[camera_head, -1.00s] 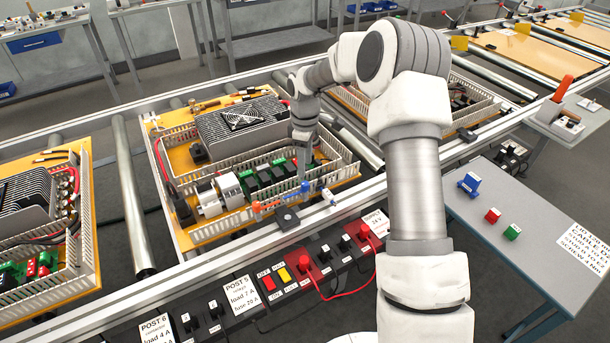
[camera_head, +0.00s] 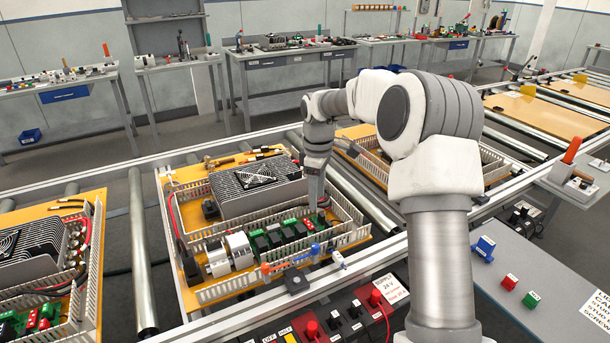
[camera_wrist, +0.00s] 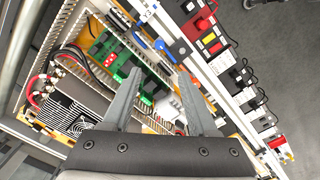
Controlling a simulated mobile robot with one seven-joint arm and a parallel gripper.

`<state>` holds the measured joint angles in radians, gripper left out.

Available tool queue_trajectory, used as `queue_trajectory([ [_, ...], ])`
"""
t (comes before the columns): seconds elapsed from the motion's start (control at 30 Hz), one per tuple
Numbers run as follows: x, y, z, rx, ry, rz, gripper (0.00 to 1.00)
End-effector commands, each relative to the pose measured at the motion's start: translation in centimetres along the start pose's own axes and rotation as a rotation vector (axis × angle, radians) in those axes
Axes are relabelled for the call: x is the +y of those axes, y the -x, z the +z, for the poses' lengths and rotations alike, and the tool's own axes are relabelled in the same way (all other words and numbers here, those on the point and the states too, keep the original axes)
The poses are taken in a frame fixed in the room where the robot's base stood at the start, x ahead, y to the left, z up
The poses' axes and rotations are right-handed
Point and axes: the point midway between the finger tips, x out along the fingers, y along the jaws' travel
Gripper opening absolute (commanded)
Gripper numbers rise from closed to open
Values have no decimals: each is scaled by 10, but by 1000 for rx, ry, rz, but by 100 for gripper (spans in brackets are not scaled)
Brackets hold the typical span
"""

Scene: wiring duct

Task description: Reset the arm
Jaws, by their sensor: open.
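My gripper (camera_head: 316,190) is above the front right part of the middle wiring panel (camera_head: 232,290), over the row of green and black modules (camera_head: 275,238). In the wrist view my gripper (camera_wrist: 163,95) shows two grey fingers apart with nothing between them. The green modules (camera_wrist: 108,50) lie beyond the left finger in that view. Whether the fingertips touch anything on the panel cannot be told. My arm reaches in from the right side of the head view.
A large finned unit with a fan (camera_head: 258,185) stands on the panel, with slotted duct walls (camera_head: 345,238) around. A grey side table (camera_head: 500,262) is right.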

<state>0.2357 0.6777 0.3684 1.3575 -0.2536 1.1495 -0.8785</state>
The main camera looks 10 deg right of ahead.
Motion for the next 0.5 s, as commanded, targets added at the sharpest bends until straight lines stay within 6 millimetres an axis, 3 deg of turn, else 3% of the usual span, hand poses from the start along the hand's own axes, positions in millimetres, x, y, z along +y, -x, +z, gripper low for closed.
queue_trajectory([
  [0.17,-20,34,7,-3,-58,48,59],
  [0.5,-94,113,46,33,-304,178,59],
])
